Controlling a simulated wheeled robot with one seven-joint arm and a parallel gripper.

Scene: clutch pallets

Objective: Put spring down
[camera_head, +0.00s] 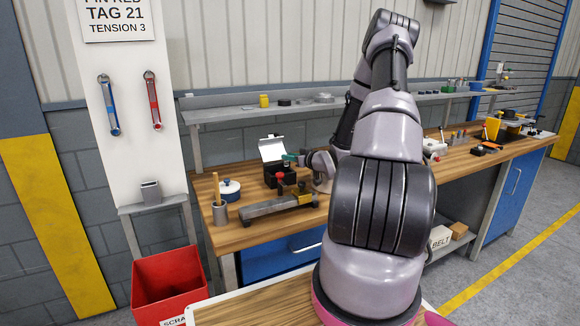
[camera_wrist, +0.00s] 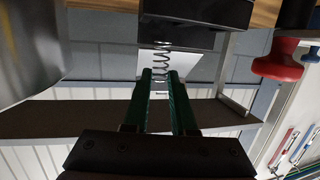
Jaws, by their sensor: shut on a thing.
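A thin coil spring (camera_wrist: 161,62) stands out from between the tips of my gripper's two green fingers (camera_wrist: 160,75) in the wrist view. The fingers are close together, shut on its end. A black box (camera_wrist: 195,12) with an open white lid (camera_wrist: 183,66) is beyond the spring. In the head view my gripper (camera_head: 291,158) is just right of the open lid (camera_head: 272,149), above the black box (camera_head: 283,174) on the wooden bench. The spring is too small to make out there, and my arm hides part of the bench.
A blue-and-white tin (camera_head: 229,190) and grey cup (camera_head: 220,213) stand left. A shelf (camera_head: 240,112) runs behind.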

